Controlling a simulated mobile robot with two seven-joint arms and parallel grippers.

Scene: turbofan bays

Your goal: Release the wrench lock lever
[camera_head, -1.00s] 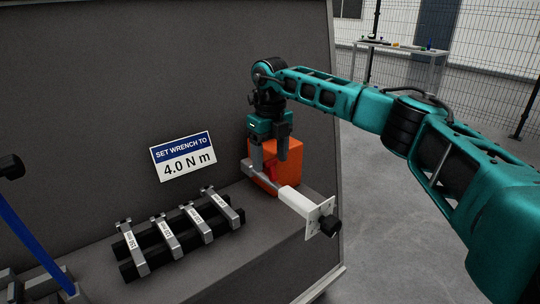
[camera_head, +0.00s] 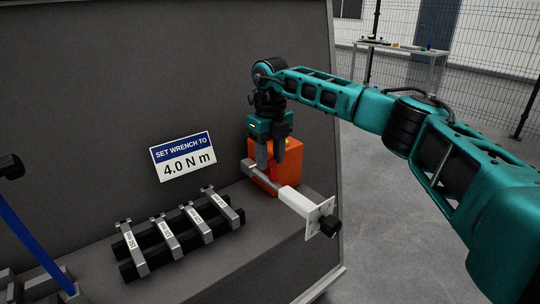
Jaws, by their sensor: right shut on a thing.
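The torque wrench lies on the grey ledge, with a grey head at its left end, a white body (camera_head: 294,199) and a black knob (camera_head: 330,226) at its right end. A small red part, which looks like the lock lever (camera_head: 273,173), shows at the wrench just in front of an orange block (camera_head: 291,163). My right gripper (camera_head: 271,166) points down over it, its fingers close together and shut on the lever. The fingers partly hide the lever, so its exact position is unclear. My left gripper is not in view.
A sign (camera_head: 184,157) on the grey panel reads "SET WRENCH TO 4.0 N m". Black bars with several labelled grey clamps (camera_head: 165,237) lie left of the wrench. A blue bar (camera_head: 36,244) stands at far left. A table (camera_head: 402,49) and mesh fence are behind.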

